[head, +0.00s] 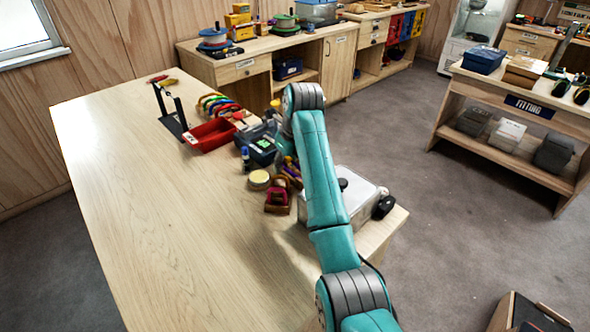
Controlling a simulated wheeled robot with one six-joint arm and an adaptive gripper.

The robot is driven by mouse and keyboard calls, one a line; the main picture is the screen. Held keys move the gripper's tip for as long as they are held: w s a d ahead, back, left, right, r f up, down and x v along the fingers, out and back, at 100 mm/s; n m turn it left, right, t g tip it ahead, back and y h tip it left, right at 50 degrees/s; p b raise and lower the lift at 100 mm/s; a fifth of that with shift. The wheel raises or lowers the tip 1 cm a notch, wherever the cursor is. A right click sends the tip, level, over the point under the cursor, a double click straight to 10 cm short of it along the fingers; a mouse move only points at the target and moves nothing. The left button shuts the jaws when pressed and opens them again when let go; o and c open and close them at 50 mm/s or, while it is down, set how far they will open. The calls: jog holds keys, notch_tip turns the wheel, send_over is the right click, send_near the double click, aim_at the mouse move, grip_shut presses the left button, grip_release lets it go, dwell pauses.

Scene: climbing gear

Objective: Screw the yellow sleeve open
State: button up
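Several coloured carabiner-like loops (218,104) stand in a row near the far right edge of the long wooden table. They are too small for me to tell which one has a yellow sleeve, or whether any sleeve is screwed open or shut. My teal arm reaches over the table's right side, and its end is among the clutter just right of the loops. My gripper's fingers cannot be made out there, so whether it is open or shut does not show.
A red tray (209,135) and a black stand (172,118) are left of the clutter. The table's (160,230) left and near parts are clear.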

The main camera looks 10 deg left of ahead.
jog(key=shift+r, duration=1.4)
jog(key=shift+w+d, duration=0.7)
jog(key=shift+w, duration=0.2)
jog(key=shift+f, duration=0.15)
jog(key=shift+s+a+f, duration=0.1)
jog(key=shift+s+f, duration=0.1)
jog(key=shift+f, duration=0.45)
jog(key=shift+s+a+f, duration=0.1)
jog(key=shift+s+f, duration=0.1)
jog(key=shift+f, duration=0.45)
